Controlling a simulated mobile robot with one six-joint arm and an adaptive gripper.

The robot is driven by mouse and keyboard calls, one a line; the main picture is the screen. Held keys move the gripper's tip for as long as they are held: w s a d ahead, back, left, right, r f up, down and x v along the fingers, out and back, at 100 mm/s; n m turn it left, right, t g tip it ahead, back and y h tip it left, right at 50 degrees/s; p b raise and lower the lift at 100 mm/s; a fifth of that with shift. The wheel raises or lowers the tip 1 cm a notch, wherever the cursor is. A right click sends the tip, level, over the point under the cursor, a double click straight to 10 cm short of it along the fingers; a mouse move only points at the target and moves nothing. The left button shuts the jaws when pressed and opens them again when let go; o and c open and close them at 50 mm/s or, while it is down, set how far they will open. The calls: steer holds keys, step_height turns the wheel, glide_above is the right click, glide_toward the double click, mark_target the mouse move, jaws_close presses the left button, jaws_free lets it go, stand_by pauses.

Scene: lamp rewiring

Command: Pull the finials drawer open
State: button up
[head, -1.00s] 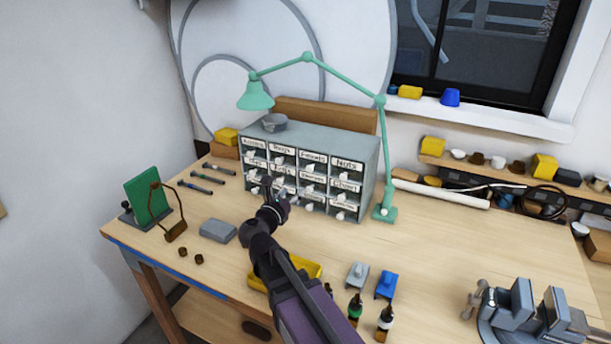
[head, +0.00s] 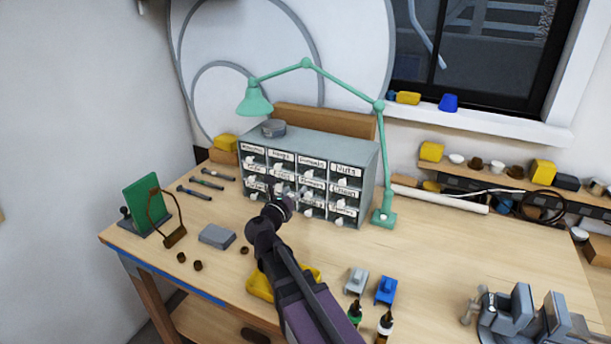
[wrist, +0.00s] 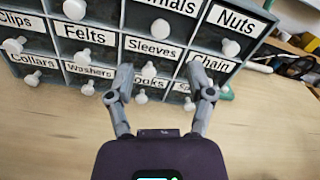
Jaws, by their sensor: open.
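A grey cabinet (head: 370,165) of small labelled drawers with white knobs stands on the bench, every visible drawer shut. I cannot read a full "Finials" label. In the wrist view, a cut-off label ending in "als" (wrist: 172,4) sits at the top edge, left of "Nuts" (wrist: 236,19). My gripper (wrist: 160,76) is open and empty. It faces the lower drawers, its fingers either side of the "Sleeves" knob (wrist: 149,70) in the picture, with no contact visible. The left finger hides part of the "Hooks" label. In the head view my gripper (head: 279,193) covers some drawers.
A green lamp (head: 382,205) stands at the cabinet's right. A yellow tray (head: 258,288) lies partly under my arm. A grey box (head: 216,236) and a green board (head: 145,202) are to the left. A vise (head: 520,315) is at the right. Bare bench lies before the cabinet.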

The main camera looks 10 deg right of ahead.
mark_target(307, 175)
steer(key=x, duration=1)
steer(key=shift+w, duration=0.1)
steer(key=shift+c, duration=0.2)
jaws_close()
